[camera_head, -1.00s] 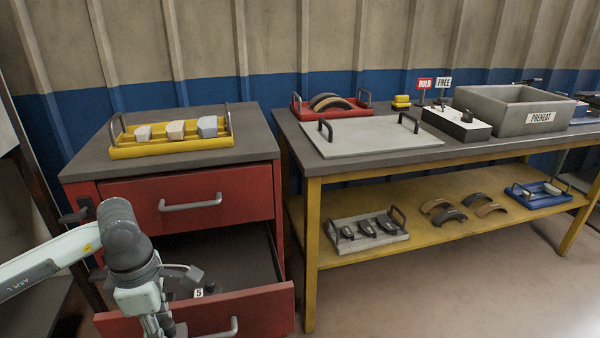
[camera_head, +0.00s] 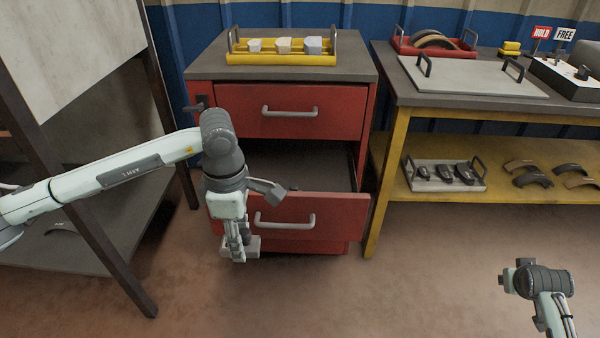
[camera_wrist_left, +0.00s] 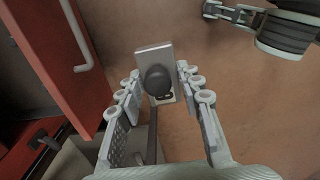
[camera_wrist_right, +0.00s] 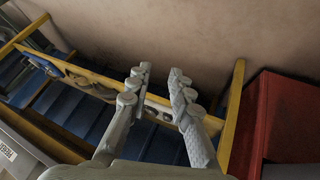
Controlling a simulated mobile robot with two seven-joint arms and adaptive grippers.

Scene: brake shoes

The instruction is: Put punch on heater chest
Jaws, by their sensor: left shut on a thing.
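My left gripper (camera_head: 238,248) is shut on a grey flat-ended thing with a dark round knob, which I take to be the punch (camera_head: 250,244). It hangs in front of the pulled-out lower drawer. In the left wrist view the punch (camera_wrist_left: 143,57) sits between the fingers, its pale plate end beyond the knob. A grey box with a partly cut-off label, likely the heater chest (camera_wrist_right: 30,162), shows at the lower left of the right wrist view. My right gripper (camera_wrist_right: 162,75) is open and empty.
The red cabinet (camera_head: 290,215) has its lower drawer open; a yellow tray (camera_head: 280,58) stands on top. The bench (camera_head: 400,120) at right bears a grey tray (camera_head: 470,80), a red tray and a switch box (camera_head: 567,80). A dark rack stands left. The floor in front is clear.

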